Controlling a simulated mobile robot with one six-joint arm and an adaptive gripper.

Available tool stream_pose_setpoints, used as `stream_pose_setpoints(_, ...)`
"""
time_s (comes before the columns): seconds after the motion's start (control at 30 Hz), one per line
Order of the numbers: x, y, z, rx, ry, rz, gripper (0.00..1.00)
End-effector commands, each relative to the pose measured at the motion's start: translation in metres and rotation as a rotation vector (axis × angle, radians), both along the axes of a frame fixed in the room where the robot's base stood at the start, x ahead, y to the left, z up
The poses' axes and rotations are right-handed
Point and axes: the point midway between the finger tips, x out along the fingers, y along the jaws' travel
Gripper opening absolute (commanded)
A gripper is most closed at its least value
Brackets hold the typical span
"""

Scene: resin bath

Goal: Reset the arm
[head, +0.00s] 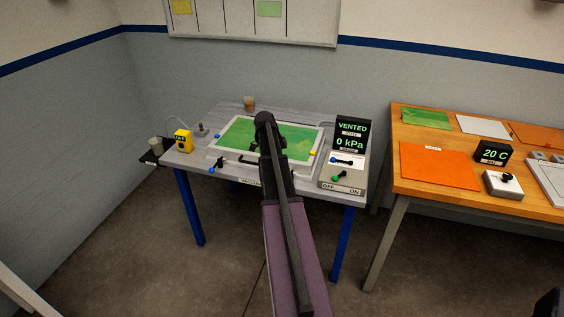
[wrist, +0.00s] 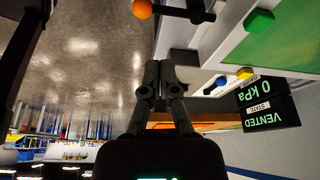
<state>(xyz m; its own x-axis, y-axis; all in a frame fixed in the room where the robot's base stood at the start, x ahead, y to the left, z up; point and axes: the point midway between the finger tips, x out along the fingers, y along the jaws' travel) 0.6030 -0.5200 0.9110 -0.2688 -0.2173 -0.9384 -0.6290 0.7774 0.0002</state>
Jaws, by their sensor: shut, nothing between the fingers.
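My gripper (wrist: 165,68) shows in the wrist view with its two dark fingers together and nothing between them. That view is upside down, with the floor at left and bench parts at upper right. The fingertips look clear of the bench parts. In the head view my arm stretches from the bottom edge up across the grey bench (head: 225,178). Its dark upper end overlaps the green sheet (head: 238,133) in the picture. I cannot make out the fingers there, and the arm hides part of the bench front.
A display (head: 350,134) reading VENTED, 0 kPa stands at the bench's right, behind a switch panel (head: 334,184). An orange-topped table (head: 408,190) stands to the right. Bare floor (head: 225,270) lies in front.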

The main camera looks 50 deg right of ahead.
Motion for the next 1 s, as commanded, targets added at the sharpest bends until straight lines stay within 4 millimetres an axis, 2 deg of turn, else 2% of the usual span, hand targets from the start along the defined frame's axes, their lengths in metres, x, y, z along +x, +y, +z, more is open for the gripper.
stream_pose_setpoints(0.47,0.0,0.0,0.0,0.0,0.0,0.001,0.0)
stream_pose_setpoints(0.63,0.003,0.013,0.0,0.014,0.002,0.047,0.0)
stream_pose_setpoints(0.77,0.009,0.041,0.0,0.044,0.007,0.15,0.0)
stream_pose_setpoints(0.87,0.014,0.073,0.0,0.077,0.014,0.276,0.0)
stream_pose_setpoints(1.0,0.022,0.129,-0.001,0.135,0.026,0.503,0.0)
